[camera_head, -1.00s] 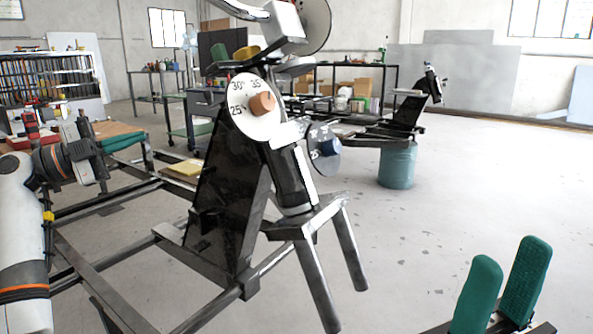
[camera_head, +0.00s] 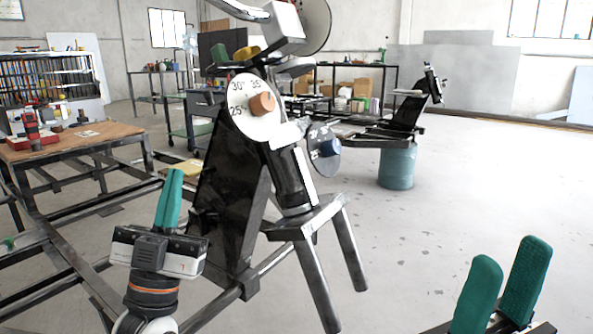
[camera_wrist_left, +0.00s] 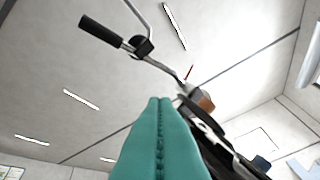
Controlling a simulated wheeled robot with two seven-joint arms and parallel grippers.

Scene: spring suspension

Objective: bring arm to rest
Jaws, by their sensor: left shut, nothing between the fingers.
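My left gripper (camera_head: 174,175) points upward at the lower left in the head view, its two green fingers pressed together and empty. They also show shut in the left wrist view (camera_wrist_left: 160,103). The fingers stand just left of the black metal stand (camera_head: 228,200), seemingly clear of it. My right gripper (camera_head: 511,252) is at the lower right, its two green fingers apart with nothing between them.
In the left wrist view a bar with a black grip (camera_wrist_left: 101,30) passes overhead. A wooden-topped table (camera_head: 110,136) stands left. The right floor is open.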

